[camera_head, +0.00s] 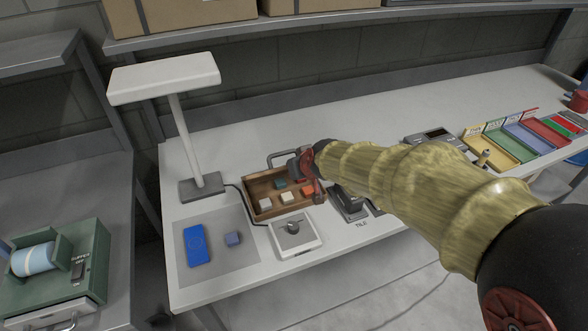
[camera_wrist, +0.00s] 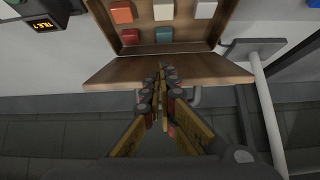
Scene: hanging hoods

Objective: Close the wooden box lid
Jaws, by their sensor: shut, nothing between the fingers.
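The wooden box (camera_head: 252,207) stands on the white table with several coloured blocks inside. In the wrist view its lid (camera_wrist: 115,73) is an open, tilted wooden panel along the box's wall-side edge, with a metal handle (camera_wrist: 194,97) partly hidden behind it. The handle (camera_head: 273,160) also shows behind the box in the head view. My gripper (camera_head: 299,170) is at the back of the box, shut and empty. In the wrist view the fingertips (camera_wrist: 160,72) overlap the lid; I cannot tell whether they touch it. My arm covers part of the box's right side.
A white lamp (camera_head: 178,115) stands left of the box. A grey mat (camera_head: 215,262) with a blue item and a small block lies front left. A white device with a knob (camera_head: 294,233) sits right in front of the box. Coloured trays (camera_head: 490,146) stand far right.

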